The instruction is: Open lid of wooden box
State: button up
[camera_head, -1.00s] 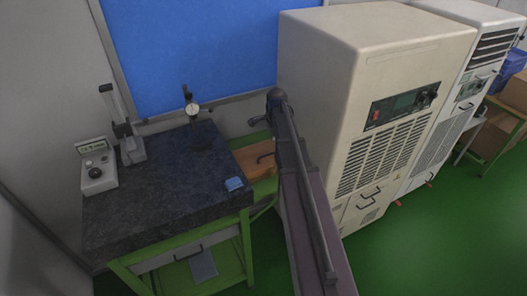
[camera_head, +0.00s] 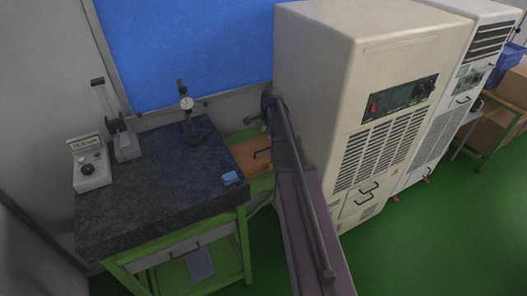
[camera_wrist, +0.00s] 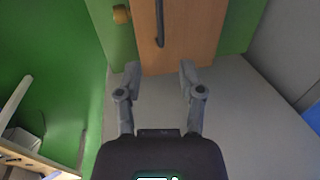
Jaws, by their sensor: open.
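The wooden box (camera_head: 250,148) shows as an orange-brown panel with a dark bar handle (camera_head: 262,153), between the dark stone table and the beige cabinet in the head view. My arm hides its right part. In the wrist view the box (camera_wrist: 188,38) is at the top centre, with the dark handle (camera_wrist: 160,22) running down its face. My gripper (camera_wrist: 160,72) is open and empty. Its two fingertips are spread near the box's lower edge in the picture, with the handle's end above the gap between them. I cannot tell whether they touch the box.
The beige cabinet (camera_head: 320,100) stands close right of my arm. Green floor (camera_head: 440,235) is open at lower right.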

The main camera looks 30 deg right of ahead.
aim_at(264, 150)
jog(key=shift+w+f+b, duration=0.35)
jog(key=shift+f+b, duration=1.3)
jog(key=shift+f, duration=0.1)
jog(key=shift+w+f+b, duration=0.35)
jog(key=shift+f+b, duration=1.35)
jog(key=shift+f, duration=0.05)
jog(key=shift+w+f+b, duration=0.35)
jog(key=shift+f+b, duration=1.3)
jog(key=shift+f, duration=0.1)
grip_shut()
